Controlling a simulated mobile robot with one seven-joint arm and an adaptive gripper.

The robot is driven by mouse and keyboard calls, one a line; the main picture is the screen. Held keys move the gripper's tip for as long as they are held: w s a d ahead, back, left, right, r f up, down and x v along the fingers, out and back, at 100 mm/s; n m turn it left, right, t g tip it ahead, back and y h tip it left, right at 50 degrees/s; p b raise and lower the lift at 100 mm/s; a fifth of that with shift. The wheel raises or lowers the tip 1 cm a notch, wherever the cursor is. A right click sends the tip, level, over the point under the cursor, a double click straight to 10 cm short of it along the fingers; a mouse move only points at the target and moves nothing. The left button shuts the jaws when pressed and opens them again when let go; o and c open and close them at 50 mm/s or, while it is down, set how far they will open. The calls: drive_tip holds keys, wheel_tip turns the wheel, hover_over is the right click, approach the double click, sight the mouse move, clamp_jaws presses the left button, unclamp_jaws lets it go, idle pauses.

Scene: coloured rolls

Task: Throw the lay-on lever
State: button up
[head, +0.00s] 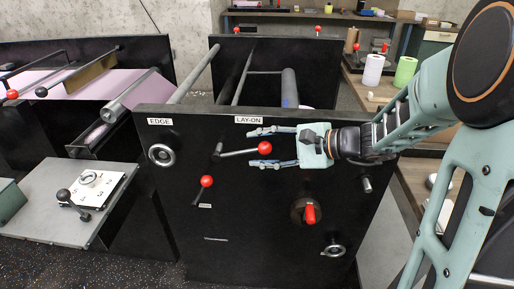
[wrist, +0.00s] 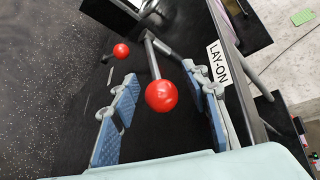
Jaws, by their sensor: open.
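The lay-on lever (head: 240,152) is a metal rod with a red ball knob at its right end, on the black panel below the white LAY-ON label (head: 249,120). It points roughly to the right in the head view. My gripper (head: 262,147) is open, coming from the right, with its blue-padded fingers above and below the red knob. In the wrist view the lever's red knob (wrist: 161,95) shows between the two open fingers (wrist: 165,112). I cannot tell whether either finger touches it.
A second red-knobbed lever (head: 206,182) sits lower left on the panel (head: 260,235). A red rotary switch (head: 310,213) and two handwheels, one under the EDGE label (head: 160,122), are also on it. Rollers (head: 290,88) stand behind. A side table (head: 75,190) is at left.

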drive_tip(key=v, duration=1.1)
drive_tip(key=shift+s, duration=0.15)
